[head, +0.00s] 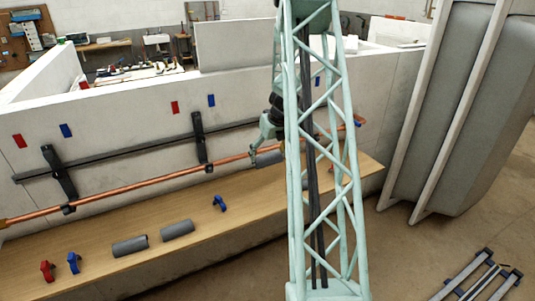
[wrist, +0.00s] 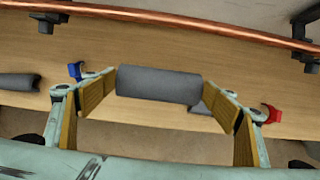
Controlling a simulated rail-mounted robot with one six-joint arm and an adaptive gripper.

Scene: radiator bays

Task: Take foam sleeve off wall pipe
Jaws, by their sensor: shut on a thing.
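My gripper (head: 261,148) is shut on a grey foam sleeve (head: 268,159), held across between its two fingertips. In the wrist view the sleeve (wrist: 158,82) lies between the padded fingers, with the copper wall pipe (wrist: 190,24) apart from it and bare wood showing between them. In the head view the copper pipe (head: 130,186) runs along the white wall, and the held sleeve is just below it. My mast hides part of the pipe to the right of the gripper.
Two other grey sleeves (head: 130,246) (head: 178,230) lie on the wooden bench (head: 95,246). A blue clip (head: 219,203) stands near the gripper; a red clip (head: 47,270) and another blue clip (head: 73,262) stand at left. Black brackets (head: 200,140) hold the pipe. Grey panels (head: 450,110) stand at right.

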